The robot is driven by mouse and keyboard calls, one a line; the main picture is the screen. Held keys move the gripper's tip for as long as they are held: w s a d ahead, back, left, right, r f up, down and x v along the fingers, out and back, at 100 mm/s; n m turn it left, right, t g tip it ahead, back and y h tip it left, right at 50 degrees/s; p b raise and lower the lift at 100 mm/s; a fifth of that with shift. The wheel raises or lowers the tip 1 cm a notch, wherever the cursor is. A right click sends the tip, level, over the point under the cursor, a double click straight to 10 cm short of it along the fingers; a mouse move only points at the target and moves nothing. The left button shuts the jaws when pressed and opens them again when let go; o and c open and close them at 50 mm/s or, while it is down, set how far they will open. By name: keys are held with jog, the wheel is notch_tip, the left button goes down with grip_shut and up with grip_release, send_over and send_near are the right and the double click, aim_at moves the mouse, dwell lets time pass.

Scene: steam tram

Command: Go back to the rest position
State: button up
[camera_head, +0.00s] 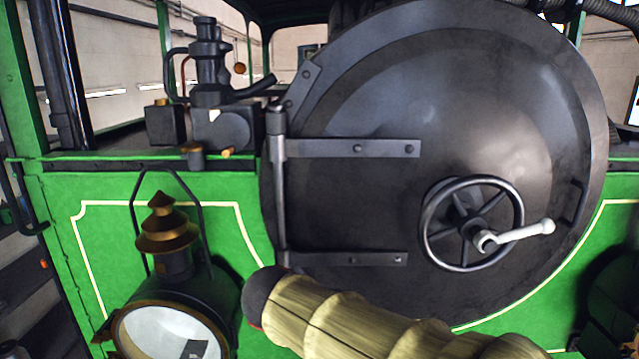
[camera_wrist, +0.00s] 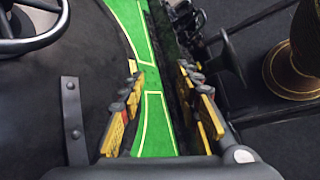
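My gripper (camera_wrist: 158,67) shows in the wrist view with its two yellow-and-black fingers spread apart. Nothing is between the fingers; the green panel (camera_wrist: 158,120) with a yellow line lies beyond the gap. In the head view a beige ribbed sleeve, which seems to be on my arm, crosses the lower middle in front of the tram; my fingers do not show there. The round black smokebox door (camera_head: 350,215) is shut or nearly so. Its spoked handwheel (camera_head: 435,190) has a pale crank handle (camera_head: 525,232) pointing right.
A lamp (camera_head: 175,235) with a brass top stands at the lower left, close to the sleeve. Black pipework and a pump (camera_head: 210,100) sit above it. In the wrist view the door's dark face (camera_wrist: 40,90) is at the left and a brown-and-gold object (camera_wrist: 293,72) at the right.

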jog(key=s+d+f+m+y+b, duration=0.1)
jog(key=s+f+m+y+b, duration=0.45)
jog(key=f, duration=0.65)
jog(key=s+f+m+y+b, duration=0.2)
jog(key=s+f+m+b, duration=0.1)
jog(key=s+f+b, duration=0.65)
jog(key=s+d+f+m+b, duration=0.1)
jog(key=d+f+m+b, duration=0.1)
jog(key=f+b, duration=0.3)
jog(key=d+f+m+t+b, duration=0.1)
jog(key=d+f+m+b, duration=0.1)
jog(key=d+f+b, duration=0.2)
notch_tip(320, 180, down, 2)
jog(key=shift+s+d+y+b, duration=0.35)
jog(key=shift+d+b, duration=0.05)
jog(key=shift+b, duration=0.3)
jog(key=shift+m, duration=0.25)
jog(key=shift+r, duration=0.15)
